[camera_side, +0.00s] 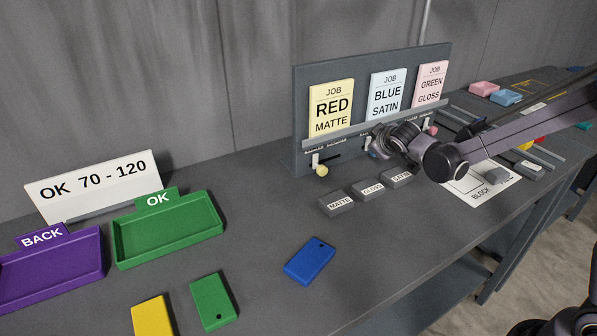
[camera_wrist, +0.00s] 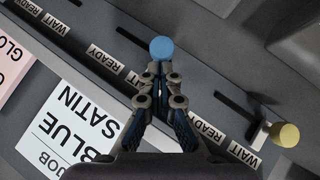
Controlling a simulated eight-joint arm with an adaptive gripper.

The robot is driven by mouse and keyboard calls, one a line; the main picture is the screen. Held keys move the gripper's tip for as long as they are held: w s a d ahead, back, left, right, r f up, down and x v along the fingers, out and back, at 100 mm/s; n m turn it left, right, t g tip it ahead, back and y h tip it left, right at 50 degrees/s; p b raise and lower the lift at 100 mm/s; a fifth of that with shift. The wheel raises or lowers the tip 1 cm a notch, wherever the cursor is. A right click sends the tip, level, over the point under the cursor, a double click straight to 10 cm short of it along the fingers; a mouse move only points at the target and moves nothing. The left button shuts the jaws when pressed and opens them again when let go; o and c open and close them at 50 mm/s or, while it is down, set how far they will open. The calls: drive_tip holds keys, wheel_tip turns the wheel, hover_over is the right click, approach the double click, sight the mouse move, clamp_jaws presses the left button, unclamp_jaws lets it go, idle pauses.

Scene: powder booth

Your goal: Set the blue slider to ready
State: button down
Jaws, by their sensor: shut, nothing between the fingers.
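The blue slider's round knob (camera_wrist: 162,48) shows in the wrist view just beyond the fingertips of my gripper (camera_wrist: 160,72). My gripper is shut and empty, its tips close beside the knob; I cannot tell whether they touch. The fingers hide the slider's stem and part of its slot; a bare stretch of slot (camera_wrist: 128,36) shows to the knob's left. Small WAIT and READY labels run along the strip below the slots. The BLUE SATIN card (camera_wrist: 72,123) lies lower left, upside down. In the side view my gripper (camera_side: 376,148) is at the panel below this card (camera_side: 387,95).
The yellow slider knob (camera_wrist: 285,134) is at the right; it also shows in the side view (camera_side: 321,170). A pink knob (camera_side: 433,130) is on the panel's other side. MATTE, GLOSS and SATIN blocks stand before the panel (camera_side: 300,110). A blue plate (camera_side: 309,261) lies on the open bench.

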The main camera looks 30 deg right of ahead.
drive_tip(key=d, duration=0.8)
idle(0.4)
drive_tip(key=shift+a+r, duration=0.4)
drive_tip(key=shift+r, duration=0.05)
drive_tip(key=w+a+r+v, duration=0.1)
drive_tip(key=v, duration=1.1)
drive_tip(key=shift+w, duration=0.2)
drive_tip(key=shift+r, duration=0.15)
